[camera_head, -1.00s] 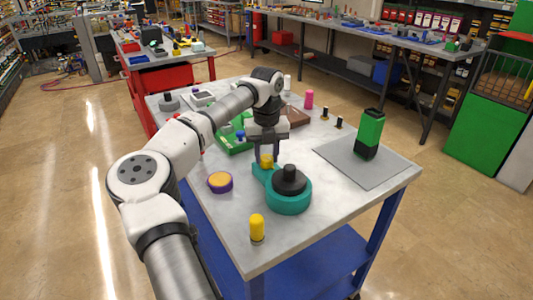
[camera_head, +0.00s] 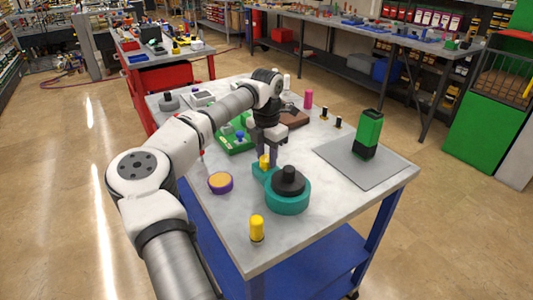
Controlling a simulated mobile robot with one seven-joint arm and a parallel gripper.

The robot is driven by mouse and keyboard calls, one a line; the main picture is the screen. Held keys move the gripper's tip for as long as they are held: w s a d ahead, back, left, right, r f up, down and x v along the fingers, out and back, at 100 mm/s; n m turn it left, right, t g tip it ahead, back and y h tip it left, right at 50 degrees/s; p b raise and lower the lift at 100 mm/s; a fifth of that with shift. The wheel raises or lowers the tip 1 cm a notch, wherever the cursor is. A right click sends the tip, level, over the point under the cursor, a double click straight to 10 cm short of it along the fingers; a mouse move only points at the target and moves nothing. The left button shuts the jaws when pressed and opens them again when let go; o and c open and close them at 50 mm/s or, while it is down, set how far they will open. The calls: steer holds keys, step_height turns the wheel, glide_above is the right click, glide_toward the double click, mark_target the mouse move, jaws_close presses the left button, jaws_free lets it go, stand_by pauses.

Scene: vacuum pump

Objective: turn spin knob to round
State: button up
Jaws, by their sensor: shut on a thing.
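The vacuum pump has a round teal body (camera_head: 287,203) with a black stepped top (camera_head: 289,181), and it stands on the grey table. A yellow knob (camera_head: 265,161) sits on the teal arm at the pump's back left. My gripper (camera_head: 266,161) points down from above and is shut on this yellow knob. The fingers hide part of the knob, and its exact angle is hard to read.
A purple and orange disc (camera_head: 220,182) lies left of the pump. A yellow cylinder (camera_head: 257,227) stands near the front edge. A green box (camera_head: 369,134) stands on a grey mat (camera_head: 342,150) at the right. A green tray (camera_head: 233,145) lies behind my gripper.

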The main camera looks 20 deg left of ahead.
mark_target(266, 158)
steer(key=m, duration=0.5)
steer(key=shift+r+m+p, duration=0.1)
steer(key=shift+m+p, duration=0.2)
steer(key=shift+p, duration=0.1)
steer(key=shift+m, duration=2.3)
steer(key=o, duration=1)
steer(key=shift+c, duration=0.2)
step_height(266, 158, up, 14)
steer(key=b, duration=0.2)
steer(key=shift+s+f, duration=0.15)
steer(key=shift+f, duration=0.1)
